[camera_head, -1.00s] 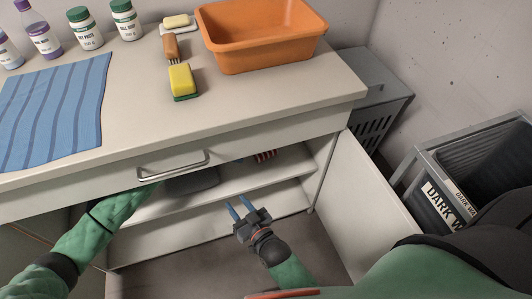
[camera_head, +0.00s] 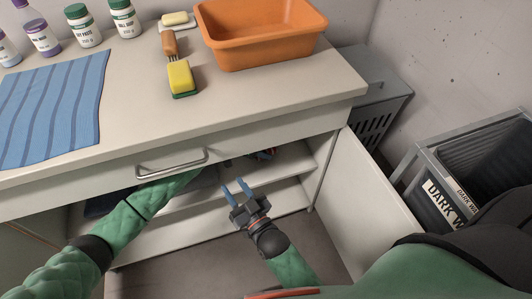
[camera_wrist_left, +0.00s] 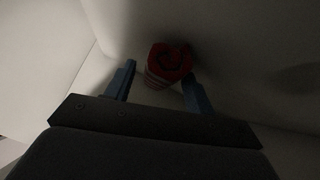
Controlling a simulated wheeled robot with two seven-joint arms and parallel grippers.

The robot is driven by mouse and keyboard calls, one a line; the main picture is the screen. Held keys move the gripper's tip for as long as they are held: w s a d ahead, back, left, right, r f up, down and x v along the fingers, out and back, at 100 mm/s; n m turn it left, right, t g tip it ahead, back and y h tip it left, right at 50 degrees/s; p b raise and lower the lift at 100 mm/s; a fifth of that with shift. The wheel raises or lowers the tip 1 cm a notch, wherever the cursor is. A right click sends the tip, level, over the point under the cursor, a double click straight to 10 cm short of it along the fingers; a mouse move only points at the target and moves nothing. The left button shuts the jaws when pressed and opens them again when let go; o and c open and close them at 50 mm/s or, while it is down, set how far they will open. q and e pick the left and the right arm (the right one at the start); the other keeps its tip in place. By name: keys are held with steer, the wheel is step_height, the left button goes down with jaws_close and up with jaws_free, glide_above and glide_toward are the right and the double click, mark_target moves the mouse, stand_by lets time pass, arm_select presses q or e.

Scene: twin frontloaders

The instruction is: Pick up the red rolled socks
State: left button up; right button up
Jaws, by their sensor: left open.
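The red rolled socks (camera_wrist_left: 168,62), with pale stripes on the side, sit on a shelf in the left wrist view. My left gripper (camera_wrist_left: 159,71) is open around their near part, the socks closer to its right finger. In the head view my left arm reaches under the worktop into the cupboard. Only a little of the left gripper (camera_head: 262,155) shows there, beside a small red patch of the socks (camera_head: 274,151). My right gripper (camera_head: 237,188) is open and empty in front of the cupboard's shelves.
The cupboard's open door (camera_head: 368,205) stands at the right. The drawer front with its handle (camera_head: 172,165) hangs above my left arm. The worktop holds an orange basin (camera_head: 262,50), a sponge brush (camera_head: 180,77), a blue cloth (camera_head: 52,105) and bottles. A dark bin (camera_head: 450,200) stands right.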

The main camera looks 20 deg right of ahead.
arm_select(q)
steer(key=shift+d+f, duration=0.25)
steer(key=shift+f, duration=0.05)
steer(key=c, duration=0.7)
steer(key=shift+o, duration=0.2)
steer(key=shift+r, duration=0.1)
